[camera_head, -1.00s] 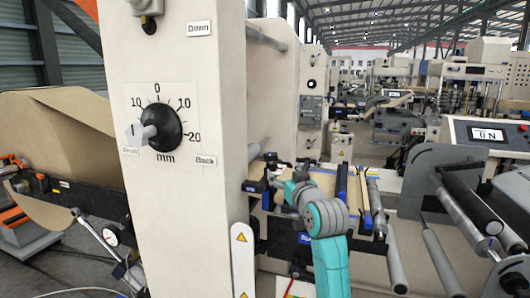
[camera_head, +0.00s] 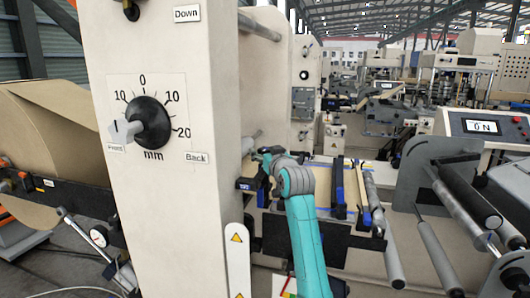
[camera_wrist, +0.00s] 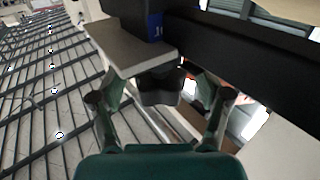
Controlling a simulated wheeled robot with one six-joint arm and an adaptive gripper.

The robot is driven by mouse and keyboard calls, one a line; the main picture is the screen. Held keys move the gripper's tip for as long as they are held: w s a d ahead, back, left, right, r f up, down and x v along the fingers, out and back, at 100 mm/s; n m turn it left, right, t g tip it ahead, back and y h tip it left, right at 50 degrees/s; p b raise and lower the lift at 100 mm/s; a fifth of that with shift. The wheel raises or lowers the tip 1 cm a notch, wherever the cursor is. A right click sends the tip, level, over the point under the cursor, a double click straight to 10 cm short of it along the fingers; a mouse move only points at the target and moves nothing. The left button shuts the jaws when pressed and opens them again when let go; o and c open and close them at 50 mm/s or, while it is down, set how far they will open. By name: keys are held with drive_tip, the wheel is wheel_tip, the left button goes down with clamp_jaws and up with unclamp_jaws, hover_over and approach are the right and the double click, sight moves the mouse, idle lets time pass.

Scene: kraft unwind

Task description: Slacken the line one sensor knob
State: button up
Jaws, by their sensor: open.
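In the wrist view, a dark lobed knob (camera_wrist: 160,90) sits under a flat grey plate (camera_wrist: 125,48). A blue tag (camera_wrist: 155,27), partly cut off and reading something like "1", is on the dark bar just above. My gripper (camera_wrist: 160,103) has its two teal fingers spread, one on each side of the knob. I cannot tell whether either finger touches it. In the head view, my gripper (camera_head: 264,157) is beside the right edge of the tall cream column, above a small blue tag (camera_head: 245,185). The knob cannot be made out there.
The cream column (camera_head: 165,230) carries a large black dial (camera_head: 148,124) marked in mm. A kraft roll (camera_head: 45,140) is at left. A black rail with blue clamps (camera_head: 338,185) and rollers (camera_head: 465,205) are at right. A dark bar (camera_wrist: 250,60) crosses close above my gripper.

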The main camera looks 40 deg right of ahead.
drive_tip(key=shift+w+d, duration=0.1)
drive_tip(key=shift+w, duration=0.25)
drive_tip(key=shift+c, duration=0.2)
drive_tip(key=c, duration=1.1)
drive_tip(key=shift+c, duration=0.2)
drive_tip(key=shift+n+y, duration=0.4)
drive_tip(key=shift+y, duration=0.2)
drive_tip(key=n+y, duration=0.2)
drive_tip(key=y, duration=0.1)
drive_tip(key=shift+t+y, duration=0.3)
drive_tip(key=shift+t, duration=0.1)
drive_tip(key=shift+n+y, duration=1.5)
drive_tip(key=shift+y, duration=0.6)
drive_tip(key=shift+f, duration=0.15)
